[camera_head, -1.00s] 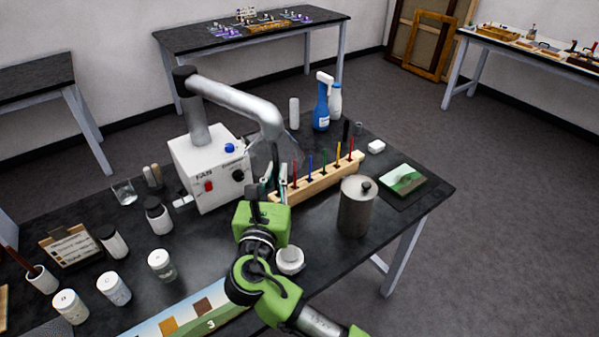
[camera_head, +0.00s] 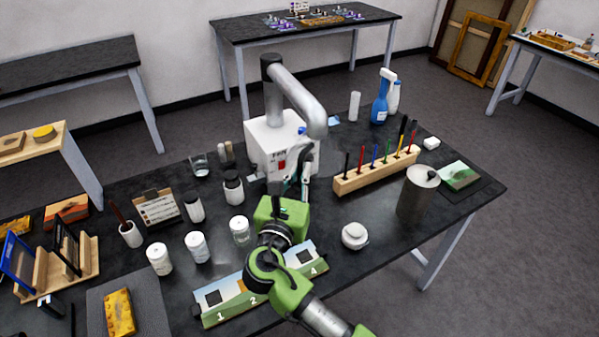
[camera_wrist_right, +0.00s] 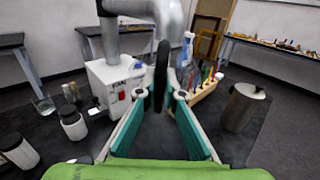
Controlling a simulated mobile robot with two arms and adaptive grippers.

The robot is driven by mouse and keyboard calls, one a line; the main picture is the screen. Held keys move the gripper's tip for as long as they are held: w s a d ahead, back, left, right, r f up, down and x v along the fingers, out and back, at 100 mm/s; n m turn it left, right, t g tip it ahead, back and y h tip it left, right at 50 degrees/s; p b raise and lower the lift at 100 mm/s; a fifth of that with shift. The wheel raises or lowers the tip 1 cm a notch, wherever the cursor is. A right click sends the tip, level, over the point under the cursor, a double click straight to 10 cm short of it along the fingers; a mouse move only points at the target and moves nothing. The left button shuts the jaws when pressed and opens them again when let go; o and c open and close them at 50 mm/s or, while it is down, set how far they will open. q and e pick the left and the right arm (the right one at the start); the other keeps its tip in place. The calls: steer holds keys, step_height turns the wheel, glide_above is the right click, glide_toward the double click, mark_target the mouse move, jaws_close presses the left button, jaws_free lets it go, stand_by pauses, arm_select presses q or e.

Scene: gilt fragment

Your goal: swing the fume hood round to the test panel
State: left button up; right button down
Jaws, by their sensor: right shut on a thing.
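The fume hood (camera_head: 314,118) is a silver jointed duct arm on a white fan box (camera_head: 268,150). Its duct also fills the top of the right wrist view (camera_wrist_right: 168,20). My right gripper (camera_head: 300,172) is under the duct's bent end. It is shut on a dark upright part of the hood (camera_wrist_right: 160,75), between the fingertips in the wrist view. The clear hood mouth is hard to make out behind the fingers. The test panel (camera_head: 232,298), a landscape strip with numbered patches, lies nearer me, partly hidden by my right arm. My left gripper is not in view.
A wooden rack of coloured tools (camera_head: 375,175) and a metal canister (camera_head: 410,195) stand right of the hood. A white round jar (camera_head: 354,236) is beside the panel. A blue spray bottle (camera_head: 380,105) is behind the rack.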

steer(key=c, duration=2.1)
jaws_free()
steer(key=shift+c, duration=0.2)
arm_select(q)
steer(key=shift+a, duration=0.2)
arm_select(e)
steer(key=shift+w, duration=0.2)
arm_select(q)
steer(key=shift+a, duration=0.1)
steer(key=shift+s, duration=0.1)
arm_select(e)
steer(key=v, duration=1.2)
steer(key=shift+f, duration=0.1)
